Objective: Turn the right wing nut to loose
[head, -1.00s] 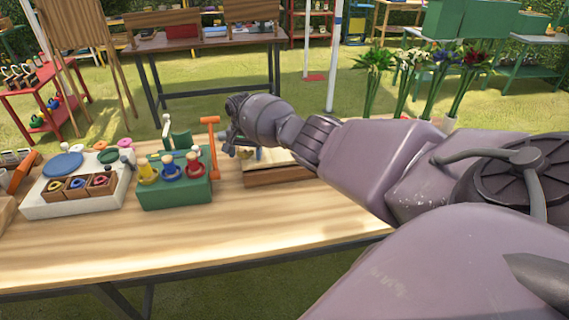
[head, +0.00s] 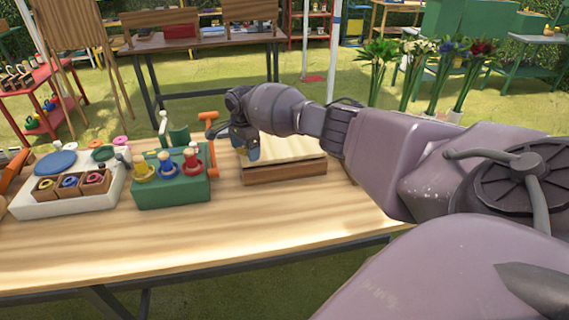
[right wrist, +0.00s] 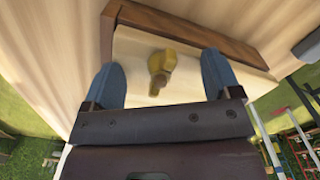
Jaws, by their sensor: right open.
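A yellow wing nut (right wrist: 161,66) stands on the pale top board of a wooden press (right wrist: 137,46) in the right wrist view. It sits between the two blue fingers of my right gripper (right wrist: 162,72), with a gap on each side. The gripper is open and holds nothing. In the head view my right gripper (head: 247,148) points down over the left end of the press (head: 290,173), and the wing nut cannot be made out there. Only one wing nut shows clearly. My left gripper is not in view.
Left of the press are a green block (head: 172,190) with yellow, blue and red rings on pegs, and an orange tool (head: 209,130). A white tray (head: 70,205) is farther left. The table's front strip (head: 250,235) is clear.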

